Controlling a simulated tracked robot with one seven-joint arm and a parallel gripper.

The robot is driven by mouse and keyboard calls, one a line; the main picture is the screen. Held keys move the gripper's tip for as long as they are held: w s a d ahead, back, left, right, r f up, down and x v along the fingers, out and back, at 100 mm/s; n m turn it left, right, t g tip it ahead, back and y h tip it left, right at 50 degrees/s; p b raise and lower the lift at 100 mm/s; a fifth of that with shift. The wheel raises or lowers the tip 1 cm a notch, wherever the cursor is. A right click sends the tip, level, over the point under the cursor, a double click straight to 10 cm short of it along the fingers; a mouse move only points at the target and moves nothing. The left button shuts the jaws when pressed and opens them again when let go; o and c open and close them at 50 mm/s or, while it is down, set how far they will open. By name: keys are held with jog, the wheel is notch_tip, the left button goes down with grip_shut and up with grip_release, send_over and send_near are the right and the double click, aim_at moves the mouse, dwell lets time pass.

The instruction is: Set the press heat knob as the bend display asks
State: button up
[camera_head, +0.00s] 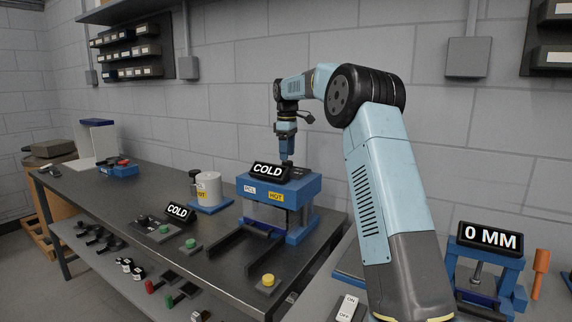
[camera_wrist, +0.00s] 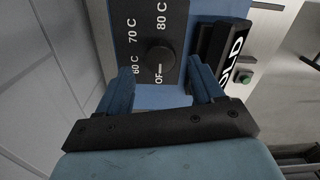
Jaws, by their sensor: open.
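The press (camera_head: 300,190) is a blue frame on the dark bench with a HOT tag, a PCL tag and a display reading COLD (camera_head: 269,171) on top. The black heat knob (camera_wrist: 160,61) shows in the wrist view on a dark plate marked OFF, 60 C, 70 C and 80 C. Its white pointer mark is at OFF. My gripper (camera_wrist: 161,90) is open above the press top, its two blue fingers on either side of the view, with the knob ahead between them and apart from them. The bend display (camera_head: 490,238) reads 0 MM on a blue stand at the right.
A second COLD display (camera_head: 179,212) stands by a pale pot (camera_head: 208,187) left of the press. Green buttons (camera_head: 190,244) and a yellow button (camera_head: 268,280) sit at the bench front. An ON/OFF switch (camera_head: 347,308) and an orange-handled tool (camera_head: 541,268) are at right.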

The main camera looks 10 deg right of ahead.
jog(key=shift+f, duration=2.4)
jog(key=shift+c, duration=0.3)
